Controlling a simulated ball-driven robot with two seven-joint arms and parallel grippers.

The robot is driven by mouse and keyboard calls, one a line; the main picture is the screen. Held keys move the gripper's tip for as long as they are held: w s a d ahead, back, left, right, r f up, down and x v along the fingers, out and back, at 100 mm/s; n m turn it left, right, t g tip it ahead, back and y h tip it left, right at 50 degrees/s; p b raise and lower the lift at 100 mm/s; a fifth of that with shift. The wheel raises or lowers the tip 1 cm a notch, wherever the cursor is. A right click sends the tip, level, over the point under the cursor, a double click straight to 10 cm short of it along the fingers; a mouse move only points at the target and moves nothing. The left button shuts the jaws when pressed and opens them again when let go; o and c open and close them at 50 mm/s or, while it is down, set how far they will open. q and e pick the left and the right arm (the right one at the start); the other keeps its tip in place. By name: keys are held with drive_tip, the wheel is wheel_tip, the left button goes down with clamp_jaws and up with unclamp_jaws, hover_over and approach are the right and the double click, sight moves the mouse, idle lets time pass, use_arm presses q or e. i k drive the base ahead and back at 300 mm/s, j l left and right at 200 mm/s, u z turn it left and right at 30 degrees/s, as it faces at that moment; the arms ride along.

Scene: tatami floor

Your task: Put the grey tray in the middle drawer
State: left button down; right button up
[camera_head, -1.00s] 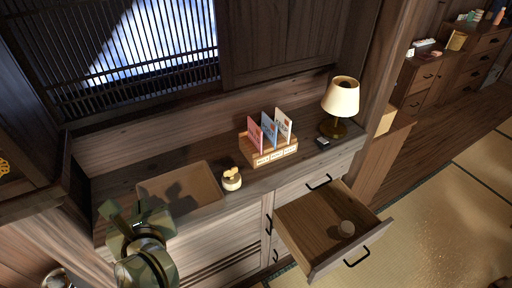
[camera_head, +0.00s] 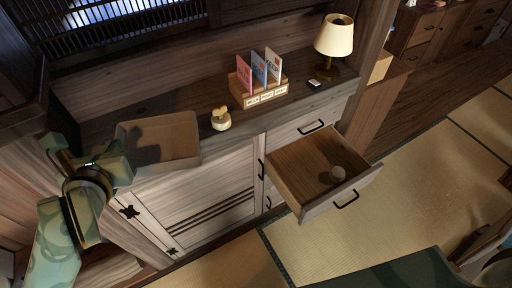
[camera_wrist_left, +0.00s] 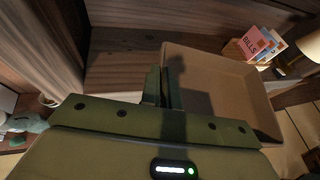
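The tray (camera_head: 188,158), grey-brown and shallow with raised walls, is at the left end of the cabinet top and overlaps its front edge in the head view. It looks slightly raised. In the wrist view the tray (camera_wrist_left: 225,70) lies just beyond my left gripper (camera_wrist_left: 165,85), whose fingers are close together at its near-left wall. In the head view my left gripper (camera_head: 118,165) meets the tray's left side and hides part of it. The middle drawer (camera_head: 300,163) is pulled out below a closed top drawer (camera_head: 300,122). My right gripper is not in view.
On the cabinet top are a small cream pot (camera_head: 221,121), a letter rack (camera_head: 262,97), a small dark item (camera_head: 314,83) and a lamp (camera_head: 334,38). Tatami floor (camera_head: 400,190) is clear right of the drawer.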

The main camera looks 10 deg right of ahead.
sight(304, 182)
drive_tip(key=i+z, duration=0.1)
drive_tip(key=z, duration=0.35)
drive_tip(key=i+z, duration=0.1)
drive_tip(key=z, duration=0.35)
drive_tip(key=j+z, duration=0.1)
drive_tip(key=z, duration=0.35)
drive_tip(key=i+j+z, duration=0.1)
drive_tip(key=z, duration=0.35)
